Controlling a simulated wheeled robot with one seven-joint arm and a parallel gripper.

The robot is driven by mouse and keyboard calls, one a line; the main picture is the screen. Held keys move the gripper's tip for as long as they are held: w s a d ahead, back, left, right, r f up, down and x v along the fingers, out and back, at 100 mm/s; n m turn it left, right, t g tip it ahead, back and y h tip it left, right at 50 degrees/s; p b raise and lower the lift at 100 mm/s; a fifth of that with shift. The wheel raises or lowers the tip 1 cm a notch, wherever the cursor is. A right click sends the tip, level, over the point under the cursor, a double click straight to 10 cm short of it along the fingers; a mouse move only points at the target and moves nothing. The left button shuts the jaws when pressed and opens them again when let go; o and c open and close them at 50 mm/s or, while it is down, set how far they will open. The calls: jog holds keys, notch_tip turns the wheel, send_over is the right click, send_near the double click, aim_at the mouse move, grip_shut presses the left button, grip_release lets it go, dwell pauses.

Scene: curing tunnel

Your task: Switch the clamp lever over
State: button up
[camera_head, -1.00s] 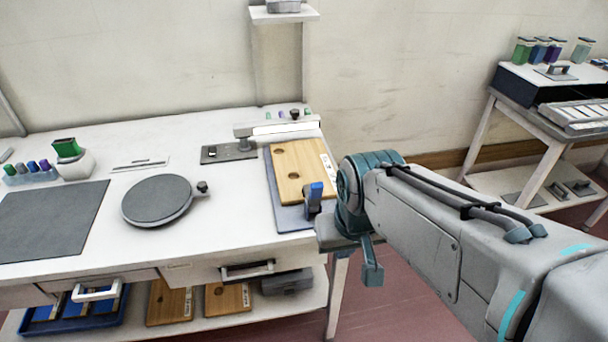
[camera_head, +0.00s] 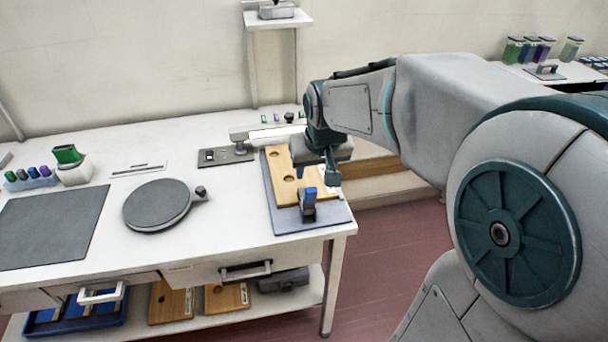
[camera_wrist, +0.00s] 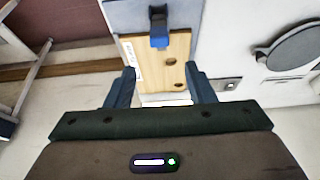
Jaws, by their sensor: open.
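The clamp lever (camera_head: 309,194) has a blue handle and stands upright at the front of a wooden board (camera_head: 283,180). The board lies on a blue-grey base plate (camera_head: 283,222) at the table's right end. In the wrist view the blue lever (camera_wrist: 159,41) is at the top centre, beyond the board (camera_wrist: 165,58). My gripper (camera_head: 315,173) is above the board's right side, behind the lever and apart from it. In the wrist view my gripper (camera_wrist: 160,80) has its two fingers spread wide with nothing between them; the board shows beneath.
A round grey turntable (camera_head: 157,203) and a dark mat (camera_head: 50,225) lie to the left on the white table (camera_head: 225,215). A white bar fixture (camera_head: 275,134) stands behind the board. A shelf (camera_head: 278,18) is on the wall above. Floor is open right of the table.

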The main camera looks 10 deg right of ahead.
aim_at(310, 190)
jog(key=x, duration=1.1)
jog(key=shift+f, duration=0.4)
